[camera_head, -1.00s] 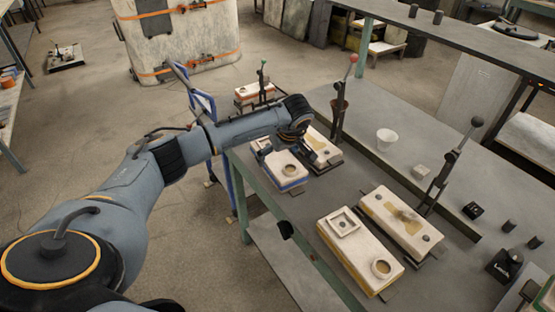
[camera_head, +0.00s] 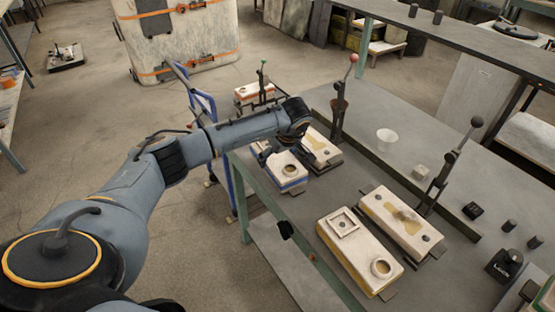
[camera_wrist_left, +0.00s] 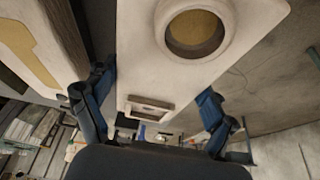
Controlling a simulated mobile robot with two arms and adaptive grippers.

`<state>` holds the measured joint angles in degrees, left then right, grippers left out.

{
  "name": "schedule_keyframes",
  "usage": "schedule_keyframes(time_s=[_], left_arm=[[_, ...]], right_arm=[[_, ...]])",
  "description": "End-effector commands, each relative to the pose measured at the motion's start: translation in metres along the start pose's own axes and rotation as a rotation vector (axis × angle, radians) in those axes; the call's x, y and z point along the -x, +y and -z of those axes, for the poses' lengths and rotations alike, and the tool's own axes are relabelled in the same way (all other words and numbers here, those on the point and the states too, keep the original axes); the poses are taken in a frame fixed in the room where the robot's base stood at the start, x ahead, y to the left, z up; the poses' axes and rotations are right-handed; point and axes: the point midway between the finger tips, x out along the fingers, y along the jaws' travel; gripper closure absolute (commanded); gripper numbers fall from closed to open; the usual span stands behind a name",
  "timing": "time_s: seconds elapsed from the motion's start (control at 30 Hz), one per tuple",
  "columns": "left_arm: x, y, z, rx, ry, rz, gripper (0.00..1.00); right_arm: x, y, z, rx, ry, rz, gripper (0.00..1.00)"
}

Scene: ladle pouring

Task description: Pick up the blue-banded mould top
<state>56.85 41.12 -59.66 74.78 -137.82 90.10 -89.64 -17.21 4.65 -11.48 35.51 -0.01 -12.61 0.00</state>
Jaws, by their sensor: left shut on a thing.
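The blue-banded mould top (camera_head: 290,171) is a pale block with a round hole and a blue band low on its side. It is at the table's far left end in the head view. It also fills the upper middle of the left wrist view (camera_wrist_left: 140,60), where its round cup and a small square recess show. My left gripper (camera_head: 278,153) is shut on it. In the left wrist view the blue fingers (camera_wrist_left: 158,88) sit on both sides of the block. Whether it touches the table is hard to tell. My right gripper is not in view.
An open mould half (camera_head: 322,150) lies right beside it, near a red-knobbed lever (camera_head: 343,100). A yellow-banded mould top (camera_head: 360,250) and another open half (camera_head: 402,222) lie nearer. A white cup (camera_head: 386,139) stands behind. Bare table (camera_head: 335,188) lies between the mould pairs.

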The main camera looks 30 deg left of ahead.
Motion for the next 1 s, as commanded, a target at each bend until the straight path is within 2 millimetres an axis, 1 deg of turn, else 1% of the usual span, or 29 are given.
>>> schedule_keyframes(time_s=[0.17, 0.27, 0.37, 0.4, 0.47, 0.57, 0.7, 0.9, 1.0], left_arm=[[0.007, 0.001, 0.004, 0.002, 0.003, -0.004, 0.79], [0.015, 0.001, 0.008, 0.002, 0.004, -0.005, 0.79], [0.028, 0.002, 0.013, 0.003, 0.005, -0.007, 0.79], [0.035, 0.001, 0.012, 0.001, 0.004, -0.007, 0.79], [0.046, -0.002, 0.008, -0.001, 0.003, -0.007, 0.79], [0.068, -0.005, 0.002, -0.001, 0.004, -0.01, 0.79], [0.102, -0.012, -0.009, -0.001, 0.005, -0.01, 0.79], [0.136, -0.025, -0.042, -0.004, 0.003, -0.008, 0.79], [0.15, -0.03, -0.053, -0.002, 0.003, -0.006, 0.79]], right_arm=[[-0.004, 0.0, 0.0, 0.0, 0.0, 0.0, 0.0], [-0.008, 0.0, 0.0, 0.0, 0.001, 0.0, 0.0], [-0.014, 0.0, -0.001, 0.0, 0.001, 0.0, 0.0], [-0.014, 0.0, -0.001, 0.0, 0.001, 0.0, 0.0], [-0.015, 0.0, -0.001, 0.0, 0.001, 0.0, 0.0], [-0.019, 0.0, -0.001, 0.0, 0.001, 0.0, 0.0], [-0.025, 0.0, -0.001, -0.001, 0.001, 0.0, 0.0], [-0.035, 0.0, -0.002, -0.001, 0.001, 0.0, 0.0], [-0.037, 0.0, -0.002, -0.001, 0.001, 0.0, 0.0]])
